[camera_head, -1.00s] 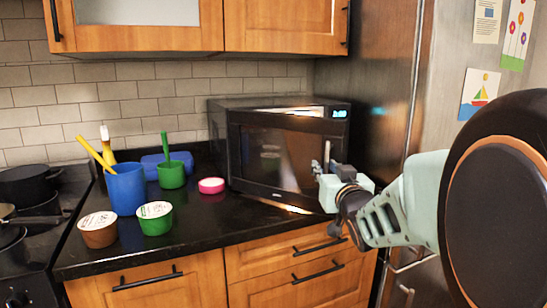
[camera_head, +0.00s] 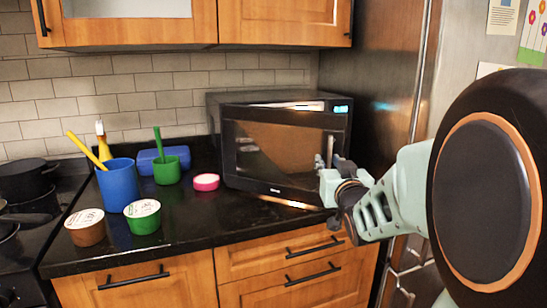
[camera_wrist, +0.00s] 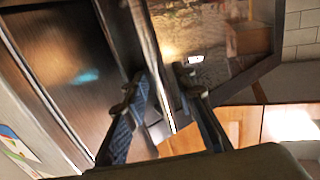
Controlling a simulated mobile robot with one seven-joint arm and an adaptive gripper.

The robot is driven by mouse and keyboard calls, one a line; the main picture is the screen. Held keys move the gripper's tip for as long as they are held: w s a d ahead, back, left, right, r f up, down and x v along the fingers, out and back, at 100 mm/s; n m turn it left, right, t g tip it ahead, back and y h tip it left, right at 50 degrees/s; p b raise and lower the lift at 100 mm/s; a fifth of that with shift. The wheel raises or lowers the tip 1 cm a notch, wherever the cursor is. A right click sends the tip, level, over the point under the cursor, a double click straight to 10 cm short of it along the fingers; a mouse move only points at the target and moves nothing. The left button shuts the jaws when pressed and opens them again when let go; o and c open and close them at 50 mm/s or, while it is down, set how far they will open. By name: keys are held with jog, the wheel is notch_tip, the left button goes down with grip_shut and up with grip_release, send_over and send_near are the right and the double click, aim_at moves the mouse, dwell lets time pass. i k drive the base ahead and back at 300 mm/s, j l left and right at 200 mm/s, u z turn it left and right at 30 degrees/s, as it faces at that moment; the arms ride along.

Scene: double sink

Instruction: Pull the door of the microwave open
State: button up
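The black microwave (camera_head: 270,97) stands on the counter against the fridge. Its dark door (camera_head: 260,180) has a glass window with a brown reflection. It looks shut or only slightly ajar; the angle does not settle which. My gripper (camera_head: 328,168) is at the right side of the door, by the handle. In the wrist view, the two fingers of my gripper (camera_wrist: 160,80) lie on either side of the long, narrow handle (camera_wrist: 147,40) and look closed around it. The contact is partly hidden. The door glass (camera_wrist: 205,35) shows beyond the right finger.
On the counter (camera_head: 190,222) left of the microwave are a pink round item (camera_head: 206,182), a green cup (camera_head: 167,172), a blue cup (camera_head: 119,187) and two tubs (camera_head: 142,217). The steel fridge (camera_head: 375,80) is close on the right. Counter in front of the door is clear.

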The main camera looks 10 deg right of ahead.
aim_at(269, 152)
jog(key=k+z, duration=0.15)
jog(key=k, duration=0.3)
jog(key=i+l+z, duration=0.1)
jog(key=l+z, duration=0.25)
jog(key=i+l+z, duration=0.1)
jog(key=z, duration=0.25)
jog(key=i, duration=0.05)
